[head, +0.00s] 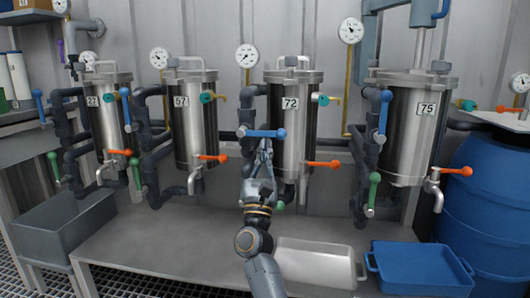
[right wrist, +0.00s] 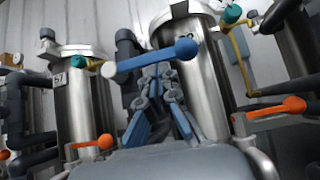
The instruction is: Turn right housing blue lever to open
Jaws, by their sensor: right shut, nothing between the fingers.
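Steel housings labelled 22, 57, 72 and 75 stand in a row. The blue lever (head: 265,133) beside housing 72 (head: 292,130) lies horizontal; it also shows in the right wrist view (right wrist: 150,61), slanting across the housing's front. My right gripper (head: 265,146) is just below this lever, shut and empty. Its fingertips in the right wrist view (right wrist: 160,72) lie close under the lever; I cannot tell whether they touch. The blue lever (head: 384,112) at the far-right housing 75 (head: 410,135) is upright. My left gripper is not in view.
Orange levers (head: 322,164) and green levers (head: 373,190) sit lower on the pipework. Dark pipes (head: 360,150) run between the housings. A white tray (head: 315,278) and a blue tray (head: 415,285) lie on the bench below. A blue barrel (head: 490,200) stands at the right.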

